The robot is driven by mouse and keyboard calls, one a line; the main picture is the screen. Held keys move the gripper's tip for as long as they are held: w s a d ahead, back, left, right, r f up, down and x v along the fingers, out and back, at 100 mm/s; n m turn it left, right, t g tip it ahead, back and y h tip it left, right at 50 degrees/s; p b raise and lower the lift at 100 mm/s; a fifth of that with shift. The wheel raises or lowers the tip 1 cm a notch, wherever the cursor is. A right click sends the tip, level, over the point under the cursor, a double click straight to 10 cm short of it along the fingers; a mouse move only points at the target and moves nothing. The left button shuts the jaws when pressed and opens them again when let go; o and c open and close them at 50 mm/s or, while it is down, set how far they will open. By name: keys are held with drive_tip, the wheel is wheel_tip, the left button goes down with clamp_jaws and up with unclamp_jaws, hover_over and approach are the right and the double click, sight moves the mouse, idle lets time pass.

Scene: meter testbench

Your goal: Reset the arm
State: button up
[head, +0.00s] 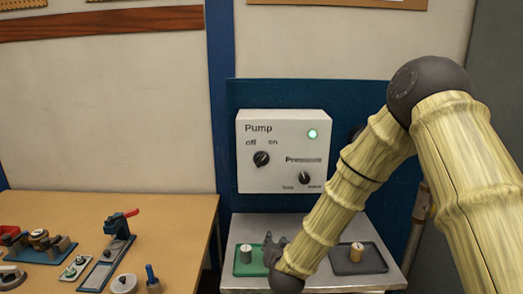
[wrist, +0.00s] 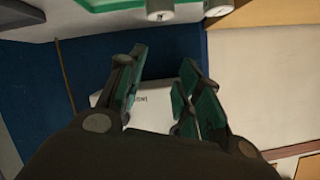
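My arm, with pale bamboo-like links, reaches in from the right of the head view and bends down over the grey table. My gripper (head: 273,243) is low beside the green plate, partly hidden by its own wrist. In the wrist view its fingers (wrist: 163,62) stand apart with nothing between them. Behind them a white box with small lettering (wrist: 150,112) shows against a blue panel, partly covered by the fingers.
The white Pump box (head: 282,150) has knobs and a lit green lamp. On the grey table (head: 325,283) are a green plate (head: 243,268) and a dark plate (head: 375,262), each with a small cylinder. A wooden bench (head: 180,215) with several tools stands left.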

drive_tip(key=s+d+f+n+g, duration=0.1)
drive_tip(key=s+d+f+g, duration=0.35)
drive_tip(key=s+f, duration=0.7)
drive_tip(key=s+d+f+n+g, duration=0.1)
drive_tip(key=s+d+f+g, duration=0.3)
drive_tip(key=s+f, duration=0.8)
drive_tip(key=s+d+f+g, duration=0.1)
drive_tip(key=s+d+f, duration=0.2)
drive_tip(key=s, duration=0.5)
drive_tip(key=s+d+f+n+g, duration=0.1)
drive_tip(key=s+d+f+g, duration=0.1)
drive_tip(key=s, duration=0.6)
drive_tip(key=s+d+f+g+h, duration=0.1)
drive_tip(key=s+d+f, duration=0.3)
drive_tip(key=s, duration=0.4)
drive_tip(key=shift+s+d+f+g, duration=0.15)
drive_tip(key=shift+s+d+g, duration=0.3)
drive_tip(key=shift+g, duration=0.3)
